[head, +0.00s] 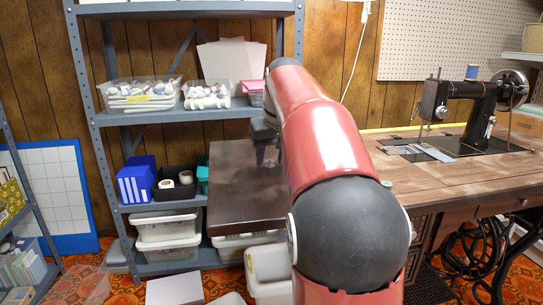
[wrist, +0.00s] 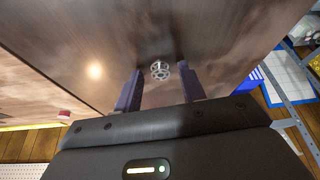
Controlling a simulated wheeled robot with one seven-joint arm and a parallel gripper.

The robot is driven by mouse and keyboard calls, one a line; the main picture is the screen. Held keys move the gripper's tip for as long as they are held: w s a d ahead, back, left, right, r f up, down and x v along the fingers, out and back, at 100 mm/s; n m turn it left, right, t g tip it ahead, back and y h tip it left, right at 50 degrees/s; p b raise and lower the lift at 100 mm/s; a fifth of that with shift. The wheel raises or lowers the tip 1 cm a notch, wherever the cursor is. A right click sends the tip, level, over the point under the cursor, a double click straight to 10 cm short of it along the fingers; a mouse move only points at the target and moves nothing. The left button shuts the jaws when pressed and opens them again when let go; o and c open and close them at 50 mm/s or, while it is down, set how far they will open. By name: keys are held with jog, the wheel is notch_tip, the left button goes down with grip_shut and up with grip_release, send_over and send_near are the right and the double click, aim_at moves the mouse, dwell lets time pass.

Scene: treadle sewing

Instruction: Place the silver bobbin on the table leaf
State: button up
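The silver bobbin (wrist: 159,71) shows in the wrist view as a small spoked disc against the brown wood of the table leaf (wrist: 110,35). It looks to be on or very close to that wood; a dark shadow lies just beside it. My gripper (wrist: 160,75) has its two fingers spread on either side of the bobbin, with a gap on each side. In the head view the dark leaf (head: 235,195) is left of the sewing table, and my gripper (head: 267,152) is over its far right part. I cannot make out the bobbin there.
A grey metal shelf (head: 98,120) with bins and a blue box (head: 137,183) stands behind and left of the leaf. The black sewing machine (head: 470,105) stands on the wooden table (head: 450,180) to the right. A small red item (wrist: 64,114) shows in the wrist view. The leaf's near part is clear.

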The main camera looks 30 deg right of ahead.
jog(key=shift+r, duration=0.25)
jog(key=p+v, duration=0.3)
jog(key=v, duration=0.8)
jog(key=shift+s+r+p, duration=0.25)
jog(key=shift+r+p, duration=0.1)
